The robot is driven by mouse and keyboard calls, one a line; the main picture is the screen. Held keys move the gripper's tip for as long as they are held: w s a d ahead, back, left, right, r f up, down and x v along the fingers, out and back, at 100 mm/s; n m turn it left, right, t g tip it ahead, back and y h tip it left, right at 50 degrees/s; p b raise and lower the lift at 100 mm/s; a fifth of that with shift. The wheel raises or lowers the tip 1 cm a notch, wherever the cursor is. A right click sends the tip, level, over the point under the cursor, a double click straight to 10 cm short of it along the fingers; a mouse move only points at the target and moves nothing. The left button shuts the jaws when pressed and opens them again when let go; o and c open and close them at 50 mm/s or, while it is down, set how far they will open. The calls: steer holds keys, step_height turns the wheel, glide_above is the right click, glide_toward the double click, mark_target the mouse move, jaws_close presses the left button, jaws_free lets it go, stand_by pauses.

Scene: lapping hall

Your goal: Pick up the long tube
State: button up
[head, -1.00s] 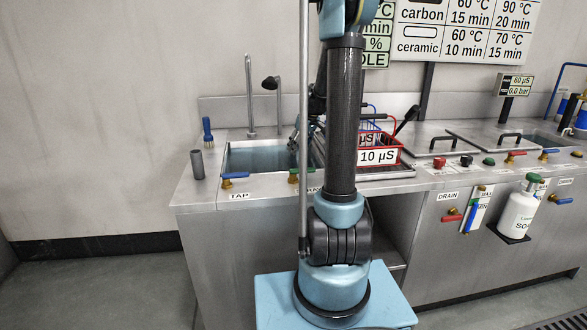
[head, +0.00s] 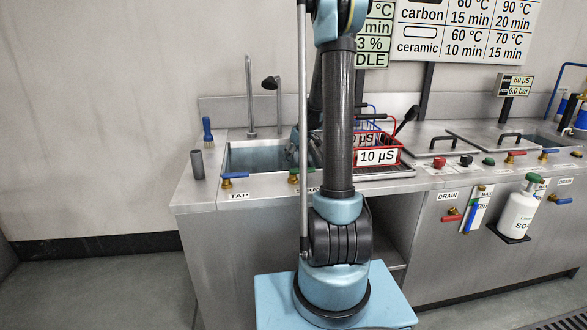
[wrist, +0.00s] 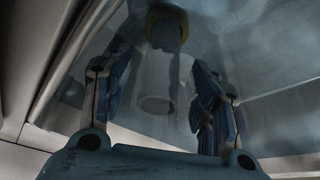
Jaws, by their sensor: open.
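In the wrist view my gripper (wrist: 165,110) is open, its two blue-and-dark fingers spread inside the sink. Between and beyond the fingers is a pale, dim tube-like shape (wrist: 156,103) with a round, ring-like end facing me. It is blurred, and I cannot tell its full length or whether it is the long tube. No finger clearly touches it. In the head view my gripper (head: 293,150) is low at the sink's right side, mostly hidden by my arm. The tube-like shape cannot be made out there.
The sink basin (head: 250,157) holds bluish water. A dark grey cylinder (head: 197,164) and a blue brush (head: 207,129) stand on the counter to its left. A red-rimmed basket (head: 402,152) sits to the right. A tall spout (head: 249,95) rises behind. A yellowish-ringed dark part (wrist: 167,24) shows beyond my fingers.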

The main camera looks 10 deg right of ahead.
steer(key=c, duration=1.2)
